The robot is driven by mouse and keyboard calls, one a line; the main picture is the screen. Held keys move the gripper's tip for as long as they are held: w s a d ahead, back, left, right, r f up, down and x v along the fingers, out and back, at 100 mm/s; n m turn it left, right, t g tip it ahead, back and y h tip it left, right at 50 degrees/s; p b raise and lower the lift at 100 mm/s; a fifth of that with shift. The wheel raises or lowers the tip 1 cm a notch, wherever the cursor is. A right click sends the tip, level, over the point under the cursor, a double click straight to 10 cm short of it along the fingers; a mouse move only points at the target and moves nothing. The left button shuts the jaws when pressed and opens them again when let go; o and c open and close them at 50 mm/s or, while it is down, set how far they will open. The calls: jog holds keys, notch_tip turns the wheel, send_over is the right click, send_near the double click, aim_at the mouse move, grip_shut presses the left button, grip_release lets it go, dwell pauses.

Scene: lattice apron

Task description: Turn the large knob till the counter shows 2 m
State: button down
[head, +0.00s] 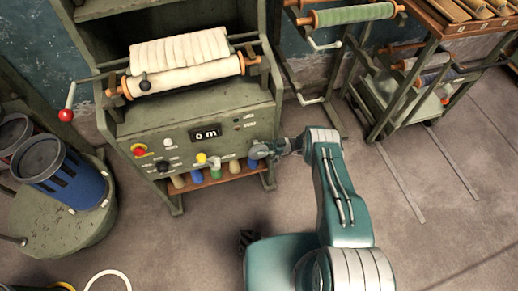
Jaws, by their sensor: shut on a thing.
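The green machine (200,118) stands left of centre, its sloped front panel facing me. The counter (206,133) is a small black display with white characters that seem to read 0 m. My gripper (262,150) reaches in from the right and is shut on the large knob at the right end of the panel's lower row. The knob is mostly hidden by the fingers, so its turned angle cannot be told. A yellow knob (201,158) and a grey control (214,162) sit to its left.
A red button (139,151) and small switches are on the panel's left. A crank with a red ball (66,115) juts out at left. Blue bin (75,182) stands front left. Racks (400,100) stand at right. The floor (440,220) at right is mostly clear.

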jog(key=shift+w+d, duration=0.1)
jog(key=shift+w, duration=0.05)
jog(key=shift+c, duration=1.9)
grip_release()
notch_tip(320, 180, up, 10)
jog(key=shift+f, duration=0.1)
